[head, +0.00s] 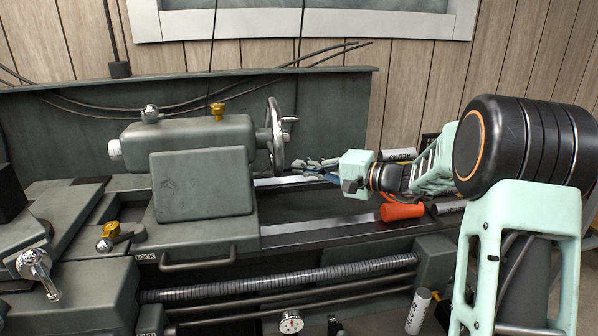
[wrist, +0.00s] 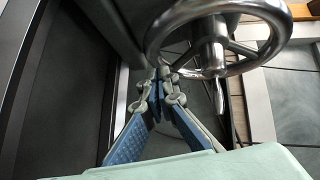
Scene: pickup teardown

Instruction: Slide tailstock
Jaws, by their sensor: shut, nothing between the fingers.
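The tailstock (head: 205,180) is a dark grey-green block on the lathe bed, with a round metal handwheel (head: 275,135) on its right end. My gripper (head: 303,163) is just right of the handwheel, low over the bed rails. In the wrist view, the blue fingers (wrist: 162,75) meet at the tips and hold nothing. They sit below and left of the handwheel (wrist: 215,35), close to the tailstock's end. Whether they touch it I cannot tell.
The lathe bed (head: 330,232) runs right from the tailstock. An orange-red object (head: 402,211) lies on the bed under my arm, with white cylinders close by. A ribbed lead screw (head: 280,279) runs below the bed. A backsplash with cables stands behind.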

